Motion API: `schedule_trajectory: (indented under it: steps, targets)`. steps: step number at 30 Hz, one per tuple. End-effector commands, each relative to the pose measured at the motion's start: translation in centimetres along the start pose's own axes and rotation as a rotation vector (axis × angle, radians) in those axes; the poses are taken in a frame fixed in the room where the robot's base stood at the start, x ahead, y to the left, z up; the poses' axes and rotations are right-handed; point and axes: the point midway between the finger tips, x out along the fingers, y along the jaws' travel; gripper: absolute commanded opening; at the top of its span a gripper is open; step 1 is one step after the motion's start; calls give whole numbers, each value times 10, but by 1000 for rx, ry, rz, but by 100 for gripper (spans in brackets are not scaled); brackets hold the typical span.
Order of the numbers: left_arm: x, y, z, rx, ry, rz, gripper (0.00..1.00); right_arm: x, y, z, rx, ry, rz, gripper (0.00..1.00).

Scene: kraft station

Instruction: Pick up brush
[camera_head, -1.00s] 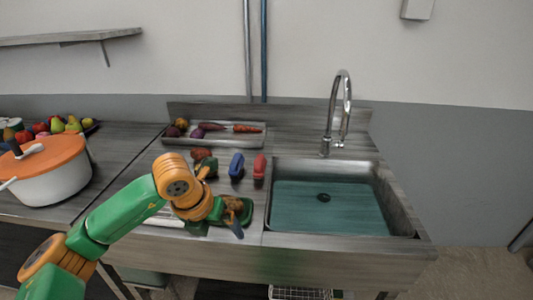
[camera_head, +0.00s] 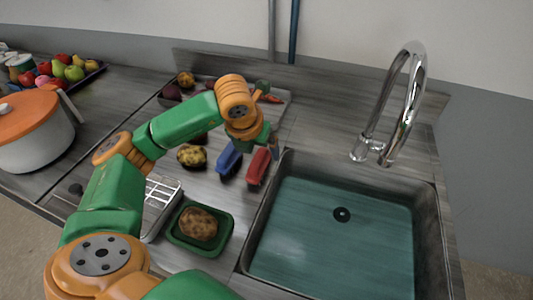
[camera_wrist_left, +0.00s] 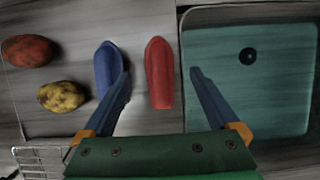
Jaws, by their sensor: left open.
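Two long rounded blocks that look like brushes lie side by side on the counter left of the sink. The blue one (camera_head: 229,159) is on the left and the red one (camera_head: 258,166) on the right. My left gripper (camera_head: 271,143) is above and just behind them, open and empty. In the left wrist view the gripper (camera_wrist_left: 158,71) points down with its fingers spread. The red brush (camera_wrist_left: 158,75) lies between the fingers, and the blue brush (camera_wrist_left: 108,68) lies by the left finger, partly covered by it. My right gripper is not in view.
The sink (camera_head: 340,245) with a tall faucet (camera_head: 400,100) is on the right. A green tray (camera_head: 174,240) holds a potato (camera_head: 197,223), beside a wire rack (camera_head: 161,192). A yellowish potato (camera_head: 192,156) lies left of the blue brush. A lidded pot (camera_head: 35,135) stands far left.

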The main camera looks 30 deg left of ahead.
Motion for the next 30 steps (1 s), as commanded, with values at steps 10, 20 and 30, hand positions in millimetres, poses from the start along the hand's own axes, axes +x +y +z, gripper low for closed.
schedule_trajectory:
  steps: [10, 20, 30]
  targets:
    - [50, 0, 4, 2, 1, 1, 94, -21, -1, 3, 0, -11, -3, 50]
    - [50, 0, 4, 1, 0, 0, 48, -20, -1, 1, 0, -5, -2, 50]
    - [50, 0, 5, 1, 0, 0, 0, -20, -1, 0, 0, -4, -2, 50]
